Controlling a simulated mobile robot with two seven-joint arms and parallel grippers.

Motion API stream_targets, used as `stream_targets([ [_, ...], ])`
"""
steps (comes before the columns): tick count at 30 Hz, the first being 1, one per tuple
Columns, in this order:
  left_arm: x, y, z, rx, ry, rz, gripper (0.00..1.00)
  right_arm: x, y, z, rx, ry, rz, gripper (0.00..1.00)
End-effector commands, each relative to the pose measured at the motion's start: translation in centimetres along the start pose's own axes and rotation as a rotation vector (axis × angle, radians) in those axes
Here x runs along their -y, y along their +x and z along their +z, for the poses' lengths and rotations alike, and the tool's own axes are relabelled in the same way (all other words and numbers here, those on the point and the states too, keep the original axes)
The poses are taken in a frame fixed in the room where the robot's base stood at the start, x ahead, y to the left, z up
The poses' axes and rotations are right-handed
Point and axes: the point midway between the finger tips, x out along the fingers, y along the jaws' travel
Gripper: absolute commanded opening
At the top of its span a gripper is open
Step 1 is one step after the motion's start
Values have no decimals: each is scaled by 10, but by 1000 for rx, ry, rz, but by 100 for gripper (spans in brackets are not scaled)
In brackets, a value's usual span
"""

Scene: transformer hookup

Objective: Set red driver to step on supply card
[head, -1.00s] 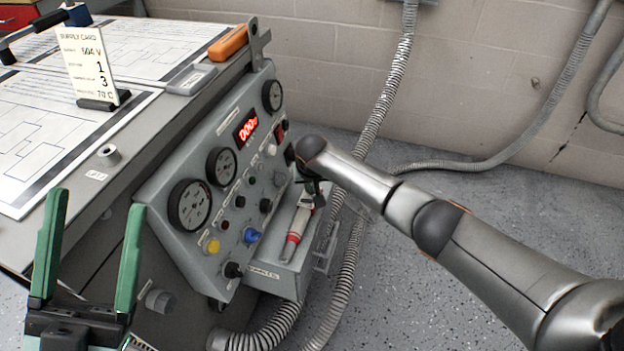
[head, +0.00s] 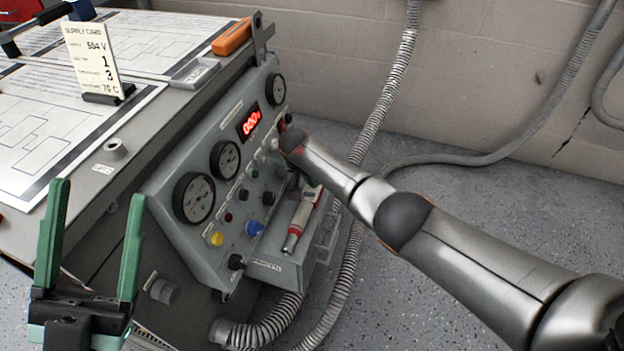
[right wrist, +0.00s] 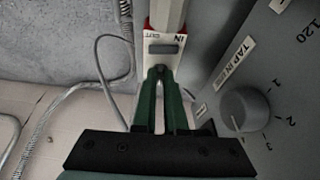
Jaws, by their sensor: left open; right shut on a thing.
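The red driver (head: 303,217), a pale tool with red bands, lies along the small tray at the foot of the sloped panel. In the right wrist view its body (right wrist: 165,45) shows an IN/OUT plate with a dark slot. The supply card (head: 92,60) stands upright on the bench, reading 504 V, 1, 3 and 70 C, with small labels blurred. My left gripper (head: 98,192) is open and empty, left of the panel.
The panel carries gauges (head: 194,197), a red display (head: 249,125) and several knobs. A tap knob (right wrist: 245,110) marked 1, 2, 3 is close to my right gripper. Hoses (head: 345,265) run beside the tray. An orange-handled tool (head: 232,37) lies on the bench edge.

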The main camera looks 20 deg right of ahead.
Motion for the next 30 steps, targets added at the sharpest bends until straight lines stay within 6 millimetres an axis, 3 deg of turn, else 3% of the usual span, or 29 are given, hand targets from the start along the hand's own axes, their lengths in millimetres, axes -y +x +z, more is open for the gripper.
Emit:
stream_targets([
  [6, -1, 0, 0, 0, -1, 3, 72, 0, 0, 0, 0, -1, 0, 0],
  [7, -1, 0, 0, 0, -1, 3, 72, 0, 0, 0, 0, -1, -1, 12],
  [15, 0, 1, -1, -5, 1, 4, 72, 0, 0, 0, 0, -1, -1, 40],
  [25, 0, 2, -1, -2, 0, 5, 72, -1, 0, -1, -1, -19, -9, 40],
  [30, 2, 6, -6, -2, 1, 4, 72, -4, -1, -2, -2, -130, -55, 40],
])
